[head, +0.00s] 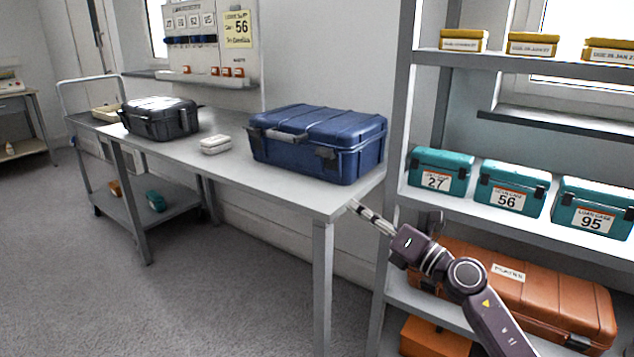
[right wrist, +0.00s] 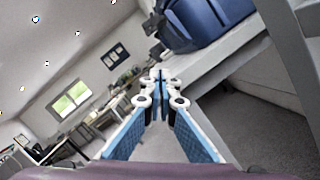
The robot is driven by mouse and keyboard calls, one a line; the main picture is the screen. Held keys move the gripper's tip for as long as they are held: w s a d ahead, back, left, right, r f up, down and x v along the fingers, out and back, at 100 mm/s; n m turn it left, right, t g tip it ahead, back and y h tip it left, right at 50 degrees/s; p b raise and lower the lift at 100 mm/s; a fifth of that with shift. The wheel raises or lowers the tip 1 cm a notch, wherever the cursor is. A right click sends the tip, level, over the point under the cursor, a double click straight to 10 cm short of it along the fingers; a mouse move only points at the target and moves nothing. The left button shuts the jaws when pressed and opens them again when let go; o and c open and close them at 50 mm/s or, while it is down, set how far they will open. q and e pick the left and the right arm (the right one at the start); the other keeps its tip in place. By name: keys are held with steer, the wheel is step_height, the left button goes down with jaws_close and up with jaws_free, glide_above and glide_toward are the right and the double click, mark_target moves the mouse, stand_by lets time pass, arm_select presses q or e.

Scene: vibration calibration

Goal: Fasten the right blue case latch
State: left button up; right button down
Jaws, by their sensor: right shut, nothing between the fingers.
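The blue case (head: 325,125) stands closed on the grey table, with a grey handle (head: 287,135) on its front. Its right latch (head: 326,157) is a dark piece on the front near the right corner; I cannot tell whether it is fastened. A left latch (head: 254,134) shows at the other end of the front. My right gripper (head: 354,207) is shut and empty at the table's right end, below and right of the case, apart from the latch. In the right wrist view its fingertips (right wrist: 158,76) meet, and the case (right wrist: 208,20) is above right. My left gripper is not in view.
A dark case (head: 160,118) and a small white box (head: 216,145) stand left on the table (head: 280,187). A shelf upright (head: 396,130) rises close to my right arm. The shelves hold teal cases (head: 513,188) and an orange case (head: 540,300).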

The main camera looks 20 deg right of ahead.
mark_target(334, 204)
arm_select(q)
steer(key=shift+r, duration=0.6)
arm_select(e)
steer(key=shift+w+a+r+n+y, duration=0.1)
steer(key=shift+a+r+n+y, duration=0.25)
steer(key=shift+r+n, duration=0.35)
steer(key=shift+f, duration=0.15)
steer(key=shift+w+a, duration=0.1)
